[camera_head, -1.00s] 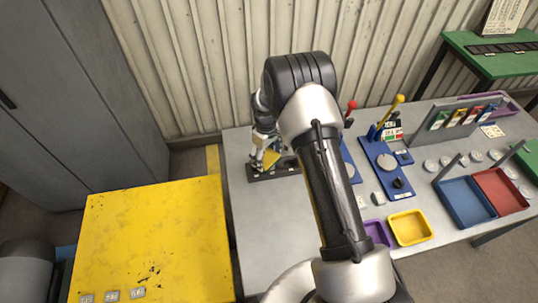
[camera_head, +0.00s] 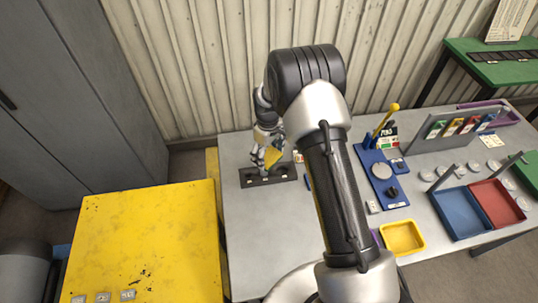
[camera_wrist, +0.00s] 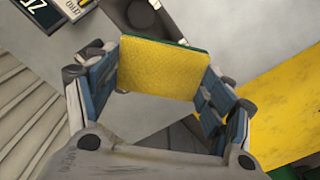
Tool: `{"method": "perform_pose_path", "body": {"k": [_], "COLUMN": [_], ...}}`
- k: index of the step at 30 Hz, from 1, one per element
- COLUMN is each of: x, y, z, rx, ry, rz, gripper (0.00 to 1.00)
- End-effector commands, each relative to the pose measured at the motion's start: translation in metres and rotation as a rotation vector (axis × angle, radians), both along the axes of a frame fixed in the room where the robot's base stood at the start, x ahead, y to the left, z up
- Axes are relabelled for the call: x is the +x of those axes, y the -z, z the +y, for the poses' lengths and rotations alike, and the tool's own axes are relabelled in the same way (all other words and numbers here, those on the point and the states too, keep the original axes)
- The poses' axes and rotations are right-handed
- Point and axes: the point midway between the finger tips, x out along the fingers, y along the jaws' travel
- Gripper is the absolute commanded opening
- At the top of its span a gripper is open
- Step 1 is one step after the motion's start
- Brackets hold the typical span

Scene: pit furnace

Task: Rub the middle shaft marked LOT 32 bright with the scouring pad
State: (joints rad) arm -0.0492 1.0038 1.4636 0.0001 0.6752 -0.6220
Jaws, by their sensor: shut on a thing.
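My gripper (camera_head: 268,157) is shut on the scouring pad (camera_head: 274,157), a yellow pad with a green edge. In the wrist view the pad (camera_wrist: 163,66) spans between the two blue-lined fingers of my gripper (camera_wrist: 160,78). The dark holder block (camera_head: 253,181) lies on the grey table just below the gripper and pad. In the wrist view part of a dark block (camera_wrist: 122,12) with a round feature shows beyond the pad. The shafts and the LOT 32 mark cannot be made out; the gripper covers the holder's middle. Whether the pad touches a shaft cannot be told.
A yellow table (camera_head: 150,240) with small tags along its front stands at left. Right on the grey table (camera_head: 250,240) are a blue lever fixture (camera_head: 380,172), a yellow tray (camera_head: 403,238), a blue bin (camera_head: 462,213) and a red bin (camera_head: 497,203). The grey table's front left is clear.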

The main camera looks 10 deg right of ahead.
Motion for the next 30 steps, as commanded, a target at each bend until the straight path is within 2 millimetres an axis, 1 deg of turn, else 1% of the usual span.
{"method": "perform_pose_path", "body": {"k": [1, 3, 15, 19, 30], "x": [0.000, 0.000, -0.001, -0.001, -0.001], "y": [-0.006, -0.011, -0.038, -0.041, -0.040], "z": [0.001, 0.002, 0.006, 0.007, 0.007], "rx": [0.000, 0.000, 0.000, 0.000, 0.001], "ry": [0.000, 0.000, 0.002, 0.002, 0.003], "rz": [-0.001, -0.001, -0.001, -0.001, -0.001], "gripper": [0.55, 0.55, 0.55, 0.55, 0.55]}}
